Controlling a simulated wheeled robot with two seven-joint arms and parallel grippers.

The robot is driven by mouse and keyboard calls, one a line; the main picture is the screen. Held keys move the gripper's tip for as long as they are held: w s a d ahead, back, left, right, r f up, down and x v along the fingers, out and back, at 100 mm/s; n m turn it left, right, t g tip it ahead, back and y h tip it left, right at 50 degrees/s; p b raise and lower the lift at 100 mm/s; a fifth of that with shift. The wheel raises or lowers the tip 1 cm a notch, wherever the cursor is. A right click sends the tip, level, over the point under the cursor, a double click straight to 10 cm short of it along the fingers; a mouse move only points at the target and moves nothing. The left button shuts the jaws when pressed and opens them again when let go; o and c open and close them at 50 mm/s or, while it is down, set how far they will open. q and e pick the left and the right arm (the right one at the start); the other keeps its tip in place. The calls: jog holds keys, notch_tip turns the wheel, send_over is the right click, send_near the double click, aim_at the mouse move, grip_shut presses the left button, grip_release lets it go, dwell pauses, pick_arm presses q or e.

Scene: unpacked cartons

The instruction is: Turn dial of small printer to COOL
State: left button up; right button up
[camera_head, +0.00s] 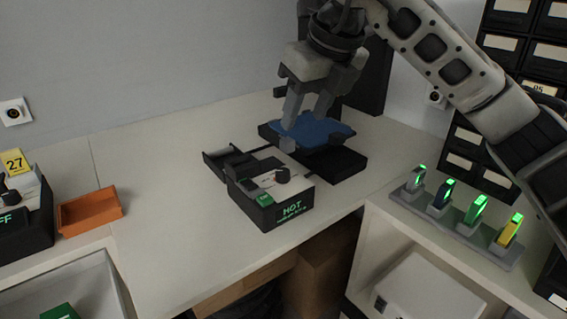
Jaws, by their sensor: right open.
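The small printer (291,195) is a black and white box on the worktop in the middle of the head view. Its front display glows green and reads HOT. The dial (282,175) is a small dark knob on its light top face. My right gripper (297,140) comes in from the upper right and hangs above and slightly behind the dial, fingers pointing down. It is open with nothing between its fingers, and it looks apart from the dial. My left gripper is not in view.
An orange tray (89,211) and another device (24,225) marked 27 are at left. A rack of several green-lit devices (457,219) is at right. The worktop left of the printer is clear.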

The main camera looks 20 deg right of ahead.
aim_at(283, 171)
jog(key=p+x, duration=0.1)
jog(key=x, duration=1.3)
jog(key=shift+a+f, duration=0.15)
jog(key=c, duration=1)
